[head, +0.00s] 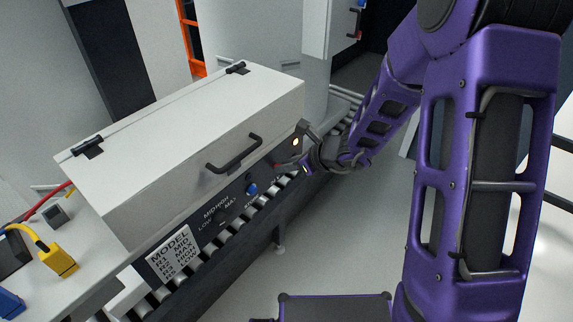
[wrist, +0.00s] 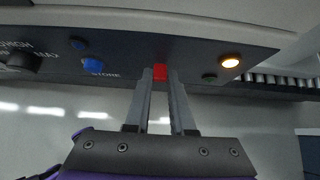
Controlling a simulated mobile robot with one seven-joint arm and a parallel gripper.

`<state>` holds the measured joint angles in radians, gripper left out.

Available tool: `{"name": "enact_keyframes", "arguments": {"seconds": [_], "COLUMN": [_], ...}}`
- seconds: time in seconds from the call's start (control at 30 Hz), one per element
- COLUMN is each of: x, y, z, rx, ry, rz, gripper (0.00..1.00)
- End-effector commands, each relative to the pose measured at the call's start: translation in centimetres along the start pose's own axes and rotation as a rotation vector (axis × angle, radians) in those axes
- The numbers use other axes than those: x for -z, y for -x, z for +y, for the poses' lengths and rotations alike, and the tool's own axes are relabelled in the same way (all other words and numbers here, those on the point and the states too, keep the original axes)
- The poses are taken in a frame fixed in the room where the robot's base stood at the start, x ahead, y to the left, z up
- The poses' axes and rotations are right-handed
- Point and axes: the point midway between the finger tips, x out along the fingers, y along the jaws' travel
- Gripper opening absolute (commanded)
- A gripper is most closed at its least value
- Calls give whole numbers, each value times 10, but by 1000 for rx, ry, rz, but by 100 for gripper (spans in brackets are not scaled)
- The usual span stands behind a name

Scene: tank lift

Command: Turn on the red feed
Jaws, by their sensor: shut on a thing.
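A small red part (wrist: 160,73) sits on the dark control panel (wrist: 118,54) below the white box. In the wrist view my gripper (wrist: 160,80) has its two fingers close on either side of it, shut on it. In the head view my gripper (head: 289,166) reaches the panel (head: 236,198) from the right, near its right end. The red part is mostly hidden there by the fingers. I cannot tell its full shape or its setting. A round light (wrist: 229,62) glows warm to its right and also shows in the head view (head: 297,142).
A blue button (wrist: 92,64) marked STORE and a black dial (wrist: 21,61) lie left of the red part. The white box (head: 190,140) has a black handle (head: 234,153). Rollers (head: 232,219) run below the panel. A yellow plug (head: 59,262) lies at left.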

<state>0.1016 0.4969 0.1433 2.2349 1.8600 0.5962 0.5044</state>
Motion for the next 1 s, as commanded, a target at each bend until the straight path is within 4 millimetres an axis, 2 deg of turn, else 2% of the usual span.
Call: {"name": "enact_keyframes", "arguments": {"seconds": [0.07, 0.1, 0.23, 0.27, 0.53, 0.67, 0.77, 1.0], "x": [1, 1, 1, 1, 0, 0, 0, -1], "y": [0, 0, 0, 0, 0, 8, 22, 76], "z": [0, 0, 0, 0, 0, -1, -1, -2], "rx": [1, 1, 1, 1, 0, 2, 4, 7], "ry": [-1, -1, -1, -1, 0, 1, 1, 2], "rz": [2, 2, 1, 1, 0, -2, -3, -2], "gripper": [0, 27, 51, 52, 52, 52, 52, 52]}}
